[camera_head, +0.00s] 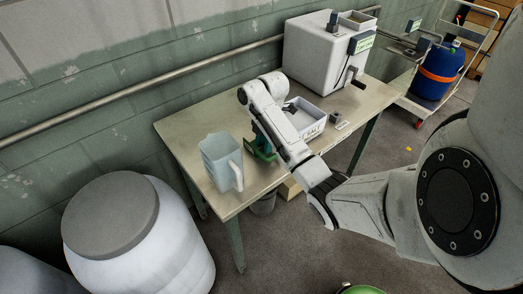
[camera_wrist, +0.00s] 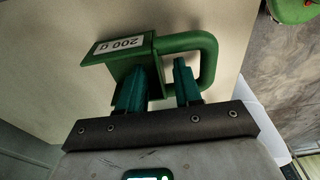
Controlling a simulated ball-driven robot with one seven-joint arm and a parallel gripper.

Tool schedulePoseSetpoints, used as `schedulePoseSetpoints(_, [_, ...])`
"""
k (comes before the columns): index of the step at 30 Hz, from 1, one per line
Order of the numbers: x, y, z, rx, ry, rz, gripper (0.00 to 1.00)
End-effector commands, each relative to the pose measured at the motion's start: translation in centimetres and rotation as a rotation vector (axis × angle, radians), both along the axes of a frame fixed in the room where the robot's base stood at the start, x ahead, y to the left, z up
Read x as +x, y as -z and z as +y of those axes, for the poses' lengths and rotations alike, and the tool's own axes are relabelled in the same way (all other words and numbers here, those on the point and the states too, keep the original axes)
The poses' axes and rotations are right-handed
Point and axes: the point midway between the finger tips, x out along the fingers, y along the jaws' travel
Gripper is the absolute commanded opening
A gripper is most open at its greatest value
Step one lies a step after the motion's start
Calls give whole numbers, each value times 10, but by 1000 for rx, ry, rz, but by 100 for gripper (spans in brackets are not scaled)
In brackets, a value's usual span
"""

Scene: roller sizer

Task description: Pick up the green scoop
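The green scoop (camera_wrist: 172,43) lies on the pale table (camera_wrist: 225,15), with a "200 g" label on its body and a loop handle at the right in the wrist view. In the head view the scoop (camera_head: 264,156) is partly hidden by my arm near the table's front edge. My gripper (camera_wrist: 160,66) is at the scoop, its two teal fingers apart. One finger is beside the scoop's body and the other is inside the handle loop. A green wall of the scoop shows between them. I cannot tell whether either finger touches it.
A pale jug (camera_head: 216,160) stands left of the scoop. A white labelled tray (camera_head: 318,130) is just behind my arm, and a white box machine (camera_head: 318,58) with a crank stands farther back. A large white barrel (camera_head: 140,245) is on the floor, front left.

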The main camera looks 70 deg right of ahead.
Motion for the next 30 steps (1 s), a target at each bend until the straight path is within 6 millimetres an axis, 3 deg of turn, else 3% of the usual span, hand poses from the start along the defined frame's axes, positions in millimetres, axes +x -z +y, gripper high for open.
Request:
schedulePoseSetpoints(4, [0,12,1,0,2,0,34])
schedulePoseSetpoints(11, [0,14,2,0,1,-1,34])
schedulePoseSetpoints(22, [1,13,2,-1,0,-1,1])
schedulePoseSetpoints(30, [1,13,2,-1,0,-1,0])
